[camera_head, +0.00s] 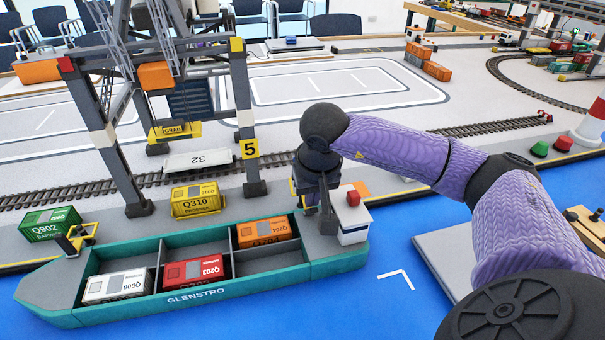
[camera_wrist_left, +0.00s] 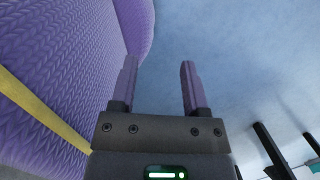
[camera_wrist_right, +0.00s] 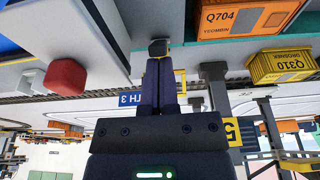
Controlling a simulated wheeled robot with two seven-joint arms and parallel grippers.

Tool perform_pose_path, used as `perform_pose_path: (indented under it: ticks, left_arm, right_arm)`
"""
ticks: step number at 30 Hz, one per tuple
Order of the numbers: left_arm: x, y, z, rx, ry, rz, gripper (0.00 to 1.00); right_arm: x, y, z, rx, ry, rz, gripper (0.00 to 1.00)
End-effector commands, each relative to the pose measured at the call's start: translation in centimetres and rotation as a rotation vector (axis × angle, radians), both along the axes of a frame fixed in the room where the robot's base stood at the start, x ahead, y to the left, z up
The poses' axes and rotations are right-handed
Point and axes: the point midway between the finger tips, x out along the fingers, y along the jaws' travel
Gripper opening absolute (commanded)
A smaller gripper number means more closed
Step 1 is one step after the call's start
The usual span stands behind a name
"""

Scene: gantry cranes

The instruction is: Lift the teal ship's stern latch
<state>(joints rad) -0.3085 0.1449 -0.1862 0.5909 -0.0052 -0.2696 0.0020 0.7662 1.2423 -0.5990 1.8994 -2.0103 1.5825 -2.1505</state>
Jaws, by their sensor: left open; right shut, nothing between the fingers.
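The teal ship (camera_head: 190,305), marked GLENSTRO, lies along the quay with its stern at the right. Its stern latch is mostly hidden behind my right gripper (camera_head: 326,205) in the head view. In the right wrist view, a dark latch knob (camera_wrist_right: 158,47) shows right at the fingertips of my right gripper (camera_wrist_right: 158,62). The fingers are shut with nothing between them; I cannot tell whether they touch the knob. My left gripper (camera_wrist_left: 157,75) is open and empty, and only its own wrist view shows it.
A white deckhouse with a red funnel (camera_head: 353,197) stands close beside my right gripper. An orange Q704 container (camera_head: 265,231), a red one (camera_head: 195,271) and a white one (camera_head: 117,286) lie in the hold. A crane (camera_head: 243,110) stands behind. Open blue water lies in front.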

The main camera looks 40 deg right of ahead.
Motion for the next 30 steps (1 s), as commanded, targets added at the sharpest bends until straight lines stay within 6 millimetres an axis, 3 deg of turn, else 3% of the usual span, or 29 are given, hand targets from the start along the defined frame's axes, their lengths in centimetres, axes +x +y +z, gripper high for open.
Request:
perform_pose_path:
  ticks: [10,23,26,30]
  left_arm:
    - [-0.9,0.0,-0.4,0.0,0.017,0.0,0.59]
    - [-0.5,0.0,-1.1,0.0,0.011,0.0,0.59]
    - [-0.1,0.0,-0.6,0.002,0.007,0.001,0.59]
    - [0.8,0.0,1.5,-0.001,-0.018,0.0,0.59]
  right_arm:
    - [-1.0,0.6,-0.9,0.0,0.001,0.001,0.0]
    - [-2.3,1.2,-1.9,0.0,0.002,0.001,0.0]
    - [-2.3,1.3,-1.1,0.0,-0.001,0.0,0.0]
    - [-2.9,1.6,1.6,0.0,-0.005,0.002,0.0]
